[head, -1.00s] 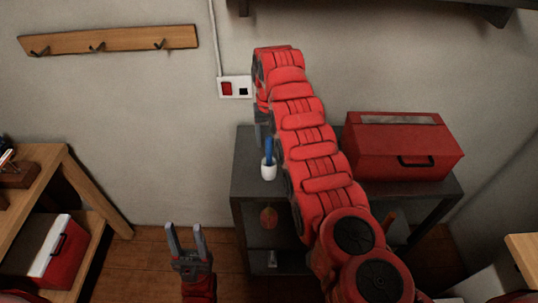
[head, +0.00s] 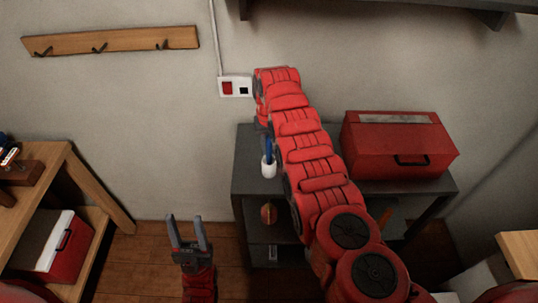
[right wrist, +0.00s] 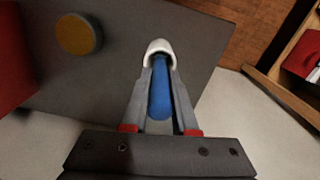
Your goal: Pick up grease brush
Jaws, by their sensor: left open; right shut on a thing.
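The grease brush, seen as a blue handle (head: 268,150), stands upright in a small white cup (head: 269,170) on the grey cabinet. Its lower end is hidden inside the cup. In the right wrist view the blue handle (right wrist: 160,98) lies between the fingers of my right gripper (right wrist: 158,84), which is shut on it, with the white cup (right wrist: 159,46) just beyond the fingertips. In the head view my right gripper is mostly hidden by its arm. My left gripper (head: 186,223) is open and empty, low in front of the cabinet and to its left.
A red toolbox (head: 398,145) stands on the right of the grey cabinet top (head: 243,168). A yellow-topped round thing (right wrist: 78,34) shows in the right wrist view. A wooden bench (head: 45,188) stands at the left. The wall socket (head: 235,87) is behind my right arm.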

